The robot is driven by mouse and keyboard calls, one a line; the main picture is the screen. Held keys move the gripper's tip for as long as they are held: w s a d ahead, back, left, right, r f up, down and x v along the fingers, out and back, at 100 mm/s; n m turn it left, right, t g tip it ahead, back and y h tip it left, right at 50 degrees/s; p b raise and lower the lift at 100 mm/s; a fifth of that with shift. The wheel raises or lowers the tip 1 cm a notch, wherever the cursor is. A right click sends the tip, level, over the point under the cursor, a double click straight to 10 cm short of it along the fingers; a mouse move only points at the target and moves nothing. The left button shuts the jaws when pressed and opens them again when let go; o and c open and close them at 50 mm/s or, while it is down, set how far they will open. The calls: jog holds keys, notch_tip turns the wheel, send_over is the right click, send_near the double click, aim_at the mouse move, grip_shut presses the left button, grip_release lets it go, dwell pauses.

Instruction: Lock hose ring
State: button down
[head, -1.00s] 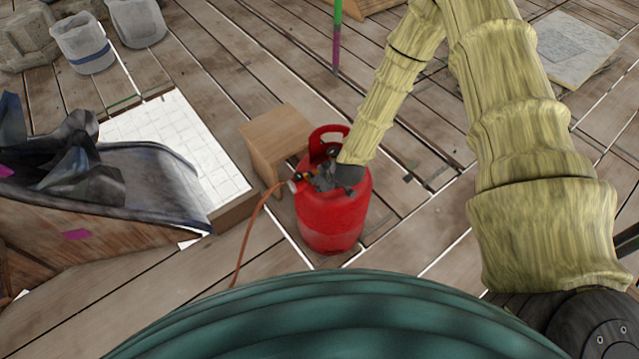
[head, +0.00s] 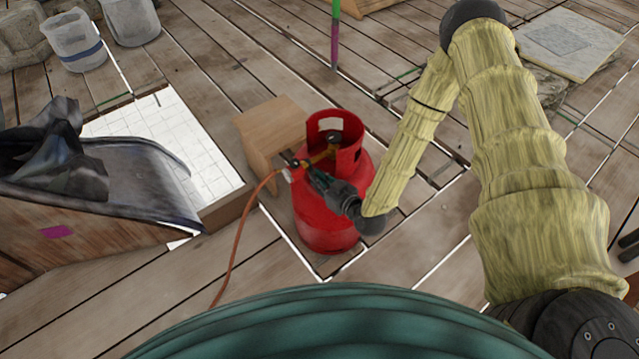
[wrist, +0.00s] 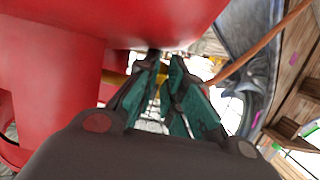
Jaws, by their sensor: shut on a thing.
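The red gas cylinder (head: 318,222) stands upright on the deck, with a collar around its top. A brass-yellow valve fitting (head: 322,157) sits inside the collar. The orange hose (head: 246,210) meets the fitting at its left end, by a pale hose ring (head: 287,174). My gripper (head: 298,163) reaches in from the lower right, across the cylinder's front, with its tips at this joint. In the wrist view, the green fingers of my gripper (wrist: 165,65) are closed in below the red collar. The fingers hide most of the ring, so its seating cannot be told.
A small wooden stool (head: 270,135) stands close behind and left of the cylinder. A boat-like wooden trough with grey sheeting (head: 150,180) lies at left beside white tiles (head: 170,135). Deck is clear right of the cylinder.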

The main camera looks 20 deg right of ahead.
jog(key=shift+f+t+b, duration=0.3)
jog(key=shift+t+b, duration=0.1)
jog(key=c, duration=1.5)
grip_release()
jog(key=shift+w, duration=0.1)
jog(key=shift+v, duration=4.05)
jog(key=shift+f, duration=0.1)
